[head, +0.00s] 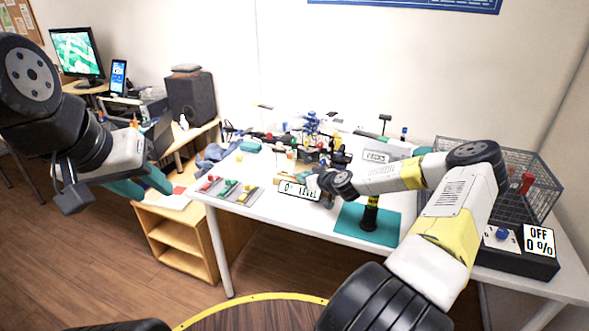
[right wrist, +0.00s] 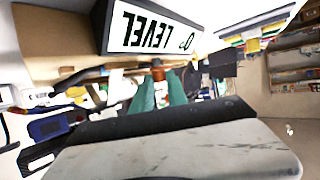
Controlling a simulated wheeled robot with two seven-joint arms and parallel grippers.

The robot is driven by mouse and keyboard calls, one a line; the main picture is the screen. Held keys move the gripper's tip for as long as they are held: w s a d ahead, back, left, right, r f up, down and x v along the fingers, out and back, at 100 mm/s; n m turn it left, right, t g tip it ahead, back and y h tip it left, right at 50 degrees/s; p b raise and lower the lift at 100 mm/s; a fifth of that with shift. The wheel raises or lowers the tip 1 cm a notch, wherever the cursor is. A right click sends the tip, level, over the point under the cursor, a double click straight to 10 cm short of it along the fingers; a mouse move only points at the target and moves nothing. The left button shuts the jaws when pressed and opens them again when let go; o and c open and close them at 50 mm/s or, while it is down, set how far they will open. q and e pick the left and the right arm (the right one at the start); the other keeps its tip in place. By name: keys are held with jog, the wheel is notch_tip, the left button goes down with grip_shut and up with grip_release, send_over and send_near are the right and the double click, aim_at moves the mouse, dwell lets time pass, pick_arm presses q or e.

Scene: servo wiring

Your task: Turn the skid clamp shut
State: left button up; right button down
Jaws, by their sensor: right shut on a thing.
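My right gripper (head: 310,182) reaches over the white table to the small assembly behind the level display. In the right wrist view its two teal fingers (right wrist: 158,84) are closed together on a small orange-red piece (right wrist: 157,66), which looks like the clamp's handle. The rest of the clamp is too small and cluttered to make out. The level display (head: 299,190) reads "0° LEVEL" and also shows upside down in the right wrist view (right wrist: 157,34). My left gripper (head: 155,191) hangs empty left of the table, its teal fingers apart.
A tray with red, green and yellow pieces (head: 230,190) lies at the table's front left. A teal mat (head: 385,229) lies under my right arm. A wire basket (head: 543,170) and a box reading "OFF 0 %" (head: 539,241) stand at the right.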

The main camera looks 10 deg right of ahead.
jog(key=m+h, duration=0.2)
jog(key=a+m+h, duration=0.1)
jog(key=m+h, duration=0.1)
jog(key=h, duration=0.1)
jog(key=shift+a+r+m+t, duration=0.2)
jog(key=shift+m+t, duration=0.1)
jog(key=shift+t, duration=0.1)
jog(key=m+h, duration=0.1)
jog(key=m+g+h, duration=0.1)
jog(key=m+h, duration=0.2)
jog(key=h, duration=0.1)
jog(key=shift+w+a, duration=0.15)
jog(key=shift+a, duration=0.25)
jog(key=m+g+h, duration=0.2)
jog(key=m+h, duration=0.1)
jog(key=m+g+h, duration=0.1)
jog(key=m, duration=0.1)
jog(key=shift+w+a+f+g+h, duration=0.1)
jog(key=shift+w+a+g+h, duration=0.15)
jog(key=shift+g+h, duration=0.05)
jog(key=shift+w+a+m+g+h, duration=0.15)
jog(key=shift+m+g+h, duration=0.45)
jog(key=shift+m+g, duration=0.3)
jog(key=shift+w+d+m+g+h, duration=0.1)
jog(key=shift+m+g+h, duration=0.5)
jog(key=shift+m+g, duration=0.3)
jog(key=shift+f+g, duration=0.1)
jog(key=shift+g, duration=0.2)
jog(key=c, duration=1.3)
grip_release()
